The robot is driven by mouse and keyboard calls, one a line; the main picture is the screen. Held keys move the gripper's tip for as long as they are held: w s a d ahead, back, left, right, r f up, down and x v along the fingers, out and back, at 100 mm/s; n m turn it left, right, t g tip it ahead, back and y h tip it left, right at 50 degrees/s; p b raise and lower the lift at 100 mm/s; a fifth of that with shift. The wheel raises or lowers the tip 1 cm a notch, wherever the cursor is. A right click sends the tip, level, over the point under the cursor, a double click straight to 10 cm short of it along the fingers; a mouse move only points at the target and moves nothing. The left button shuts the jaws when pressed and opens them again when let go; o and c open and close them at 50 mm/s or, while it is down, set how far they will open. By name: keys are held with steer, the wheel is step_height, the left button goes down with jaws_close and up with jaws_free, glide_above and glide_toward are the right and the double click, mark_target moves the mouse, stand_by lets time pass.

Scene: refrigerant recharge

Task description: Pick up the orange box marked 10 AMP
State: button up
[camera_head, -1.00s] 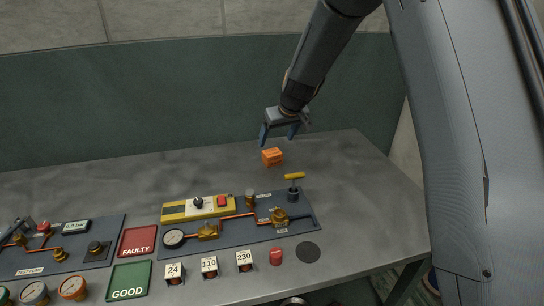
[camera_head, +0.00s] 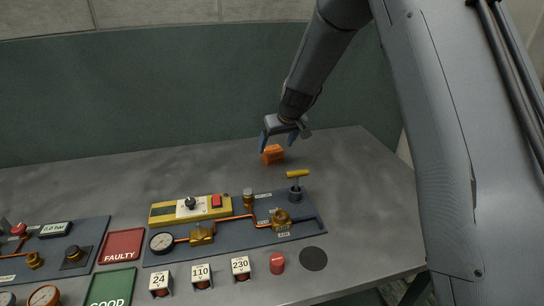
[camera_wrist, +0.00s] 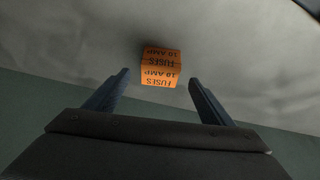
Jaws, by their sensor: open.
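The orange box (camera_head: 273,154) sits on the grey table near its back edge. In the wrist view the orange box (camera_wrist: 161,67) shows upside-down lettering reading FUSES and 10 AMP on two faces. My gripper (camera_head: 278,143) is open just above the box in the head view, its left finger overlapping the box's left side in the picture. In the wrist view my gripper (camera_wrist: 162,85) has its two fingers apart, with the box between and slightly beyond the tips. The jaws hold nothing.
A panel (camera_head: 234,240) with a gauge, valves and copper pipe lies in front of the box, with a yellow T-handle (camera_head: 298,174) standing up from it. A yellow unit (camera_head: 188,208) lies at its back.

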mark_target(273, 150)
steer(key=shift+p+x, duration=1.1)
steer(key=shift+x, duration=2)
steer(key=c, duration=1.2)
